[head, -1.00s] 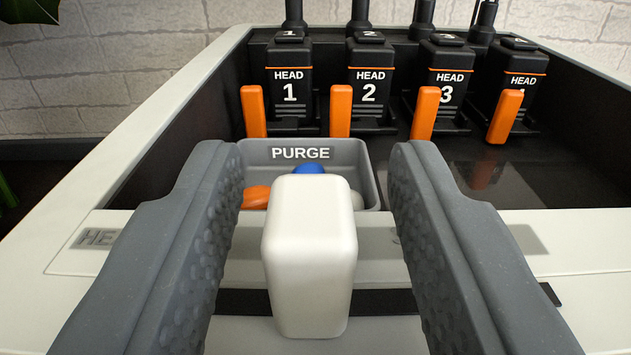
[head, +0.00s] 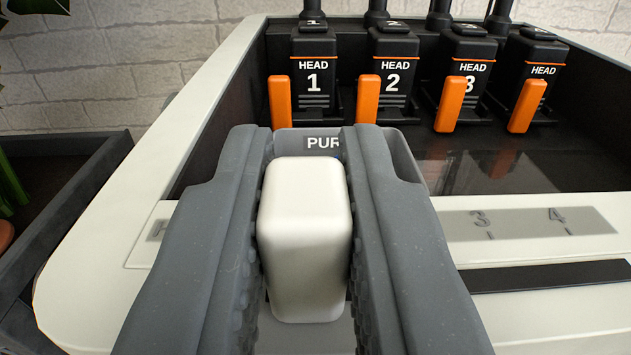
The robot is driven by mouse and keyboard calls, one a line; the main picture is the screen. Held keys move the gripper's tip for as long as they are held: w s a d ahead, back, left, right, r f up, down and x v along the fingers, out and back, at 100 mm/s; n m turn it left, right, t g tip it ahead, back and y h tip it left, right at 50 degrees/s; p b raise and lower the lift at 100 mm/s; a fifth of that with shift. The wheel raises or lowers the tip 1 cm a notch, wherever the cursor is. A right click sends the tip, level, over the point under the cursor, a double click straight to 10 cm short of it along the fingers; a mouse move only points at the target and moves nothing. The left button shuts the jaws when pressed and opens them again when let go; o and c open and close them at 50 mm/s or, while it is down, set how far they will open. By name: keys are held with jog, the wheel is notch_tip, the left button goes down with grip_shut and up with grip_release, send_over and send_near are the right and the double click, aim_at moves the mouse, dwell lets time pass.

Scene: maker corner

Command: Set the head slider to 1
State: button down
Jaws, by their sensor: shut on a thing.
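The head slider's white knob (head: 304,238) stands upright in the middle of the head view. My gripper (head: 306,225) is shut on it, with a grey padded finger against each side. The slider's dark slot (head: 545,276) shows to the right of my right finger. The label strip (head: 585,222) above the slot shows the marks 3 and 4. Marks 1 and 2 are hidden behind my fingers, and only the start of the word at the strip's left end shows, so I cannot read which mark the knob stands at.
Several black print heads with orange levers stand at the back, among them head 1 (head: 314,75) and head 2 (head: 394,75). The grey purge bin (head: 405,160) is partly hidden behind my fingers. A dark planter (head: 70,190) stands at the left.

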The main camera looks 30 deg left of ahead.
jog(key=shift+a, duration=0.1)
jog(key=c, duration=1.4)
grip_release()
jog(key=shift+o, duration=0.2)
jog(key=shift+s, duration=0.15)
jog(key=b+v, duration=0.1)
jog(key=v, duration=1.2)
jog(key=shift+s, duration=0.2)
jog(key=shift+d+b, duration=0.25)
jog(key=shift+b, duration=0.05)
